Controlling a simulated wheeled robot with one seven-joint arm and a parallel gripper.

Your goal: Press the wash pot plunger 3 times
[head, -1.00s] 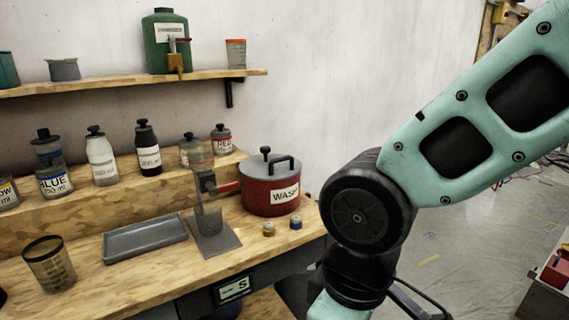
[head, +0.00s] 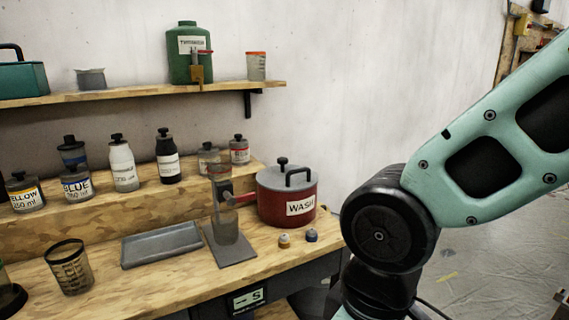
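The wash pot (head: 285,208) is a red pot with a grey lid and a white "WASH" label. It stands at the right end of the wooden bench. Its plunger (head: 282,162) is a small black knob on the lid, and it stands up beside a black arched handle. A red handle or spout reaches from the pot's left side to a clear cylinder on a grey stand (head: 228,245). My arm shows at the right, apart from the pot. My gripper is outside the view.
Two small caps (head: 311,235) sit in front of the pot. A grey tray (head: 162,245) and a measuring cup (head: 69,268) are on the bench to the left. Several labelled bottles (head: 123,163) stand on the raised step. A shelf (head: 130,95) holds a green container (head: 190,58).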

